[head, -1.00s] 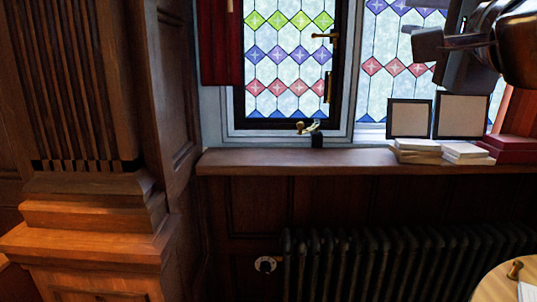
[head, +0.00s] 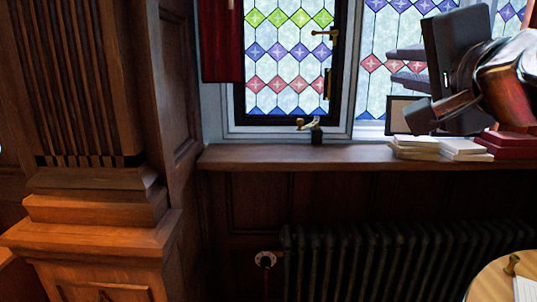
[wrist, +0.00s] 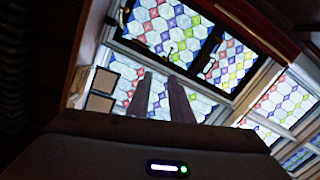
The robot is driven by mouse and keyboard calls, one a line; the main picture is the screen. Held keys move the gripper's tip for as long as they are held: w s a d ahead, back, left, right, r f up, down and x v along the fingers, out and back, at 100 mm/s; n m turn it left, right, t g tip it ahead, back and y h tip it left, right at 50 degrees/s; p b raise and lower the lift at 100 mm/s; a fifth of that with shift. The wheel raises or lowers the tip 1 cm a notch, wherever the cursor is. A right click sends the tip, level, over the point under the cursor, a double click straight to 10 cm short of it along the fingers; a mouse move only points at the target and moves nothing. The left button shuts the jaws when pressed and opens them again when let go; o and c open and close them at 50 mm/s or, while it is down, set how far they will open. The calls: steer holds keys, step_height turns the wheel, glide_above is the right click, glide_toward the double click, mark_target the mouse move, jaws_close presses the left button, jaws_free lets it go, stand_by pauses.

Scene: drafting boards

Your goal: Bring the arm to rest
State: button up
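My gripper (head: 391,63) is at the upper right of the head view, in front of the stained-glass window (head: 292,60). Its two fingers point left and stand apart with nothing between them. In the wrist view the gripper (wrist: 161,78) also shows two separate fingers, with window glass visible through the gap. My arm is raised above the windowsill (head: 290,157) and hides part of the right window pane. From these views I cannot tell how far the arm is from the glass.
White-covered books (head: 415,147) and red books (head: 508,142) lie on the sill. A picture frame (head: 398,112) stands behind them, partly hidden by my arm. A radiator (head: 390,262) is below, a round table (head: 485,285) at lower right, and a wooden pillar (head: 95,210) at left.

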steer(key=s+a+f+n+g, duration=0.1)
steer(key=s+f+n+g, duration=0.3)
steer(key=f, duration=1.1)
steer(key=s+a+f+n+g, duration=0.2)
steer(key=s+f+n+g, duration=0.2)
steer(key=f, duration=1.1)
steer(key=s+a+f+n+g+h, duration=0.1)
steer(key=s+f+n+g, duration=0.3)
steer(key=f, duration=1.1)
steer(key=shift+s+a+n, duration=0.2)
steer(key=shift+s+n, duration=0.45)
steer(key=shift+n, duration=0.15)
steer(key=shift+o, duration=0.7)
steer(key=shift+f, duration=0.1)
